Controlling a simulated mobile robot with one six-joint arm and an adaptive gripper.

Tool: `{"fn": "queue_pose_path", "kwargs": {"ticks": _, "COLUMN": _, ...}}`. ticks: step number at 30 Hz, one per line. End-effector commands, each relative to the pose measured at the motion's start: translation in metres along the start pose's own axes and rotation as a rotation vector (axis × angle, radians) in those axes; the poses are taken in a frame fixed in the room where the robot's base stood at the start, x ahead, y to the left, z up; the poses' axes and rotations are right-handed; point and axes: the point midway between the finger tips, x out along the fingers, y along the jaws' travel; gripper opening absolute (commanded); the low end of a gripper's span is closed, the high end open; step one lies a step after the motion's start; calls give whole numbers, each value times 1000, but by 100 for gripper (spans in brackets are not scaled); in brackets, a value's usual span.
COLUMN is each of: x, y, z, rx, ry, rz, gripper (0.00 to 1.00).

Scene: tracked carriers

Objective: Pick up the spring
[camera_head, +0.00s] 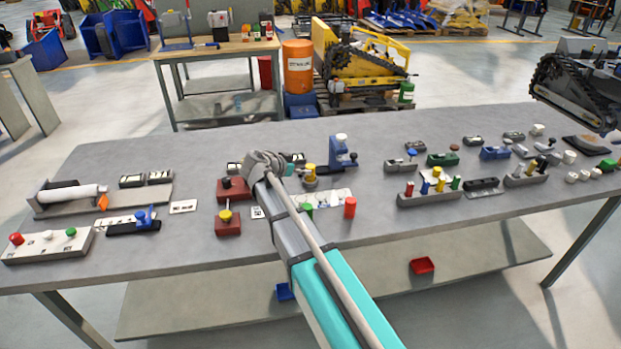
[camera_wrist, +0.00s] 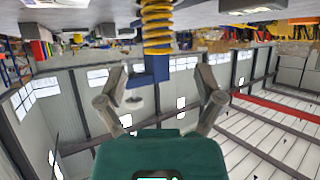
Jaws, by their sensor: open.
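The yellow coil spring (camera_wrist: 157,28) stands at the top centre of the wrist view, which shows the room upside down. A small yellow upright part (camera_head: 310,172) just right of my arm's end in the head view looks like the same spring; its coils are too small to make out there. My gripper (camera_wrist: 160,82) is open and empty. Its two fingers lie apart to the left and right of the spring's line, with the spring ahead of them, not between the pads. In the head view my arm's end mostly hides the fingers.
A blue press-like stand (camera_head: 342,152) is close behind and right of the spring. Red blocks (camera_head: 228,222) sit left of my arm, and a red cylinder (camera_head: 350,208) to its right. Several fixtures crowd the right of the grey table (camera_head: 350,262). Its front edge is fairly clear.

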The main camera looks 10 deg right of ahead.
Motion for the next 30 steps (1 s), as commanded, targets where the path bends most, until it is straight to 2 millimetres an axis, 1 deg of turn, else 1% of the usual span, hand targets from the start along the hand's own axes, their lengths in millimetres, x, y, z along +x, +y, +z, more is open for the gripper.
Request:
{"fn": "queue_pose_path", "kwargs": {"ticks": 5, "x": 3, "y": 0, "z": 0, "rx": 1, "ry": 0, "rz": 1, "gripper": 86}}
{"fn": "queue_pose_path", "kwargs": {"ticks": 8, "x": 10, "y": 1, "z": 0, "rx": 1, "ry": 0, "rz": 2, "gripper": 86}}
{"fn": "queue_pose_path", "kwargs": {"ticks": 15, "x": 39, "y": 1, "z": -2, "rx": 2, "ry": 0, "rz": 3, "gripper": 86}}
{"fn": "queue_pose_path", "kwargs": {"ticks": 19, "x": 50, "y": 1, "z": -2, "rx": 1, "ry": 0, "rz": 2, "gripper": 86}}
{"fn": "queue_pose_path", "kwargs": {"ticks": 22, "x": 53, "y": 2, "z": -4, "rx": 1, "ry": 0, "rz": 2, "gripper": 86}}
{"fn": "queue_pose_path", "kwargs": {"ticks": 30, "x": 53, "y": 2, "z": -4, "rx": 1, "ry": 0, "rz": 2, "gripper": 86}}
